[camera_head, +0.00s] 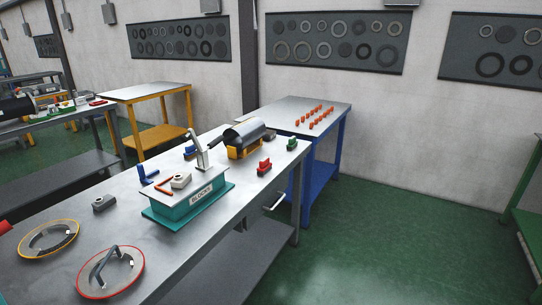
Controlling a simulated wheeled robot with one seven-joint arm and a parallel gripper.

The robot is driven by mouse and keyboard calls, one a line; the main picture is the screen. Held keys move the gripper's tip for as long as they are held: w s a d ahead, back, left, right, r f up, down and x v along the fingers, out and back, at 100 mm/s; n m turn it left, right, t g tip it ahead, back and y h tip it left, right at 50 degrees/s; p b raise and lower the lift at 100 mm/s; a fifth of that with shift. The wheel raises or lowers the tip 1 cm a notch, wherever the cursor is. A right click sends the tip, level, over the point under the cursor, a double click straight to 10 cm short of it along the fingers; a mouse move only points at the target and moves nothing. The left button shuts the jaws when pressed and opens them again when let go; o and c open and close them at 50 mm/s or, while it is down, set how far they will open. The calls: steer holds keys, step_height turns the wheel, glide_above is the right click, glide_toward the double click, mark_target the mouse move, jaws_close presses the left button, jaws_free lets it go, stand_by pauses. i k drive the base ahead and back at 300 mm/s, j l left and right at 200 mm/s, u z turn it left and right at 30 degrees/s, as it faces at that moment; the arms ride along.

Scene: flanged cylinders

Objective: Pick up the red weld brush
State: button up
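A red block-like thing with a dark underside (264,167), which looks like the red weld brush, rests on the long grey metal table (160,262). It sits near the table's right edge, right of the teal-based box and in front of the dark cylinder. It is small here, so its bristles cannot be made out. A similar green piece (292,144) stands behind it to the right. My gripper is not in view.
A teal box marked "BLOCKS" (190,205) and a dark cylinder on a yellow stand (245,135) crowd the table's far half. Two round discs (110,273) (49,240) lie at the near left. A blue-legged table (335,107) stands behind. Green floor is open at right.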

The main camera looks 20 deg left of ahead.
mark_target(265, 165)
steer(key=i+u, duration=0.1)
steer(key=i, duration=0.65)
steer(key=i+l+u, duration=0.15)
steer(key=i, duration=0.55)
steer(key=i+j+u, duration=0.1)
steer(key=i+u, duration=0.45)
steer(key=u, duration=0.15)
steer(key=i+u, duration=0.35)
steer(key=i+j+u, duration=0.1)
steer(key=i+u, duration=0.25)
